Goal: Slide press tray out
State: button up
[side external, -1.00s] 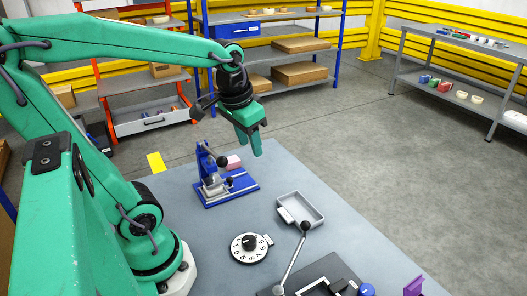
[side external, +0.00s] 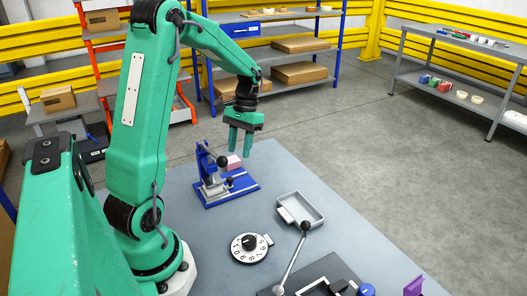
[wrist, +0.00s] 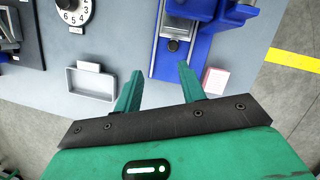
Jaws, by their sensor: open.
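The blue press (side external: 216,192) stands on the grey table, with an upright post and a black ball on its lever. A grey slide with a small black knob, which seems to be the press tray (wrist: 178,27), sits on the blue base. In the wrist view its knob end points toward my gripper. The press's upper part is cut off there.
A pink block (side external: 234,161) stands close beside the press. A shallow grey bin (side external: 312,217), a numbered dial (side external: 236,251) and a long ball-ended lever (side external: 291,261) on a dark plate lie nearer. A purple piece (side external: 413,286) is at the front right.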

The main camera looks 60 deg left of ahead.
aim_at(230, 179)
jog(key=shift+s+a+f+g+h, duration=0.2)
jog(key=shift+a+f+g+h, duration=0.1)
jog(key=shift+a+f, duration=0.65)
jog(key=shift+d+f, duration=0.1)
jog(key=shift+a+x, duration=0.15)
jog(key=shift+x, duration=1.75)
jog(key=shift+a+x, duration=0.15)
jog(key=shift+x, duration=1.75)
jog(key=shift+s, duration=0.2)
grip_shut()
